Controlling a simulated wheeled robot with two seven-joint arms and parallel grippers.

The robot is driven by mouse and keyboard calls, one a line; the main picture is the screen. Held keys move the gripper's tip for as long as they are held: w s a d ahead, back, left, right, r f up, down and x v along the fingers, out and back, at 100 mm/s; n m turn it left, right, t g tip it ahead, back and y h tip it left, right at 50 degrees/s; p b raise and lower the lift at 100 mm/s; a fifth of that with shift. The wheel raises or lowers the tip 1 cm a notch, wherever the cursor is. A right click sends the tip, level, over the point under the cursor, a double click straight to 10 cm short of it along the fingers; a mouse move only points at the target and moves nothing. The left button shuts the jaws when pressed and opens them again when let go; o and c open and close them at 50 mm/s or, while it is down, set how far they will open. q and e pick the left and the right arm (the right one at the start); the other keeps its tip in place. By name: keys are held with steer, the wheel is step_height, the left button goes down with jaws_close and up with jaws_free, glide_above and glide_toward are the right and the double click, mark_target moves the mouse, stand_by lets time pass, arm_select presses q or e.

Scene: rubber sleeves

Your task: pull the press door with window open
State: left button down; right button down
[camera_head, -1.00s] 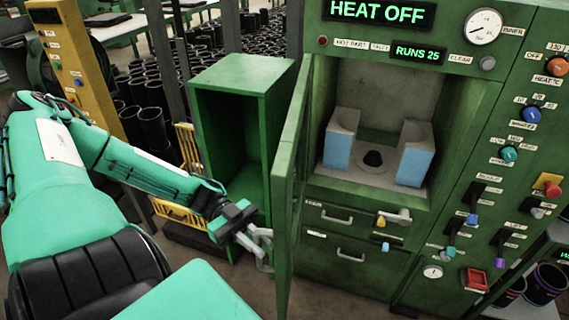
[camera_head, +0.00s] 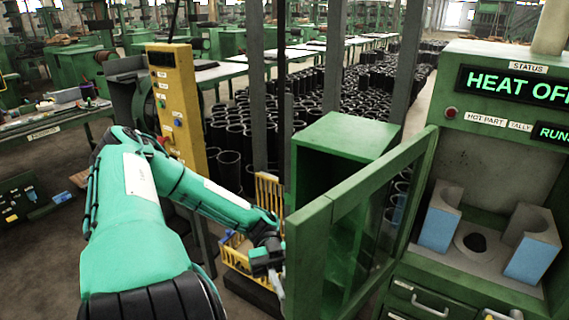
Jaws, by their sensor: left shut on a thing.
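The press door with window (camera_head: 310,258) is a green frame around a clear pane. It stands wide open, swung out to the left of the press (camera_head: 480,131). I see its inner face, and the green cabinet shows through the pane. My left gripper (camera_head: 275,272) is at the door's free edge, on its outer side. It is shut on the door's handle, which is mostly hidden behind the door frame. Inside the press opening, two grey and blue mould halves (camera_head: 437,228) (camera_head: 530,255) stand either side of a round dark hole. My right gripper is out of view.
A green open cabinet (camera_head: 345,135) stands close behind the door. A yellow rack (camera_head: 240,252) and a yellow control post (camera_head: 180,105) are near my left arm. Many black sleeves (camera_head: 300,95) stand on the floor behind.

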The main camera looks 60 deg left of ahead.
arm_select(q)
steer(key=c, duration=1.8)
jaws_free()
steer(key=shift+o, duration=0.2)
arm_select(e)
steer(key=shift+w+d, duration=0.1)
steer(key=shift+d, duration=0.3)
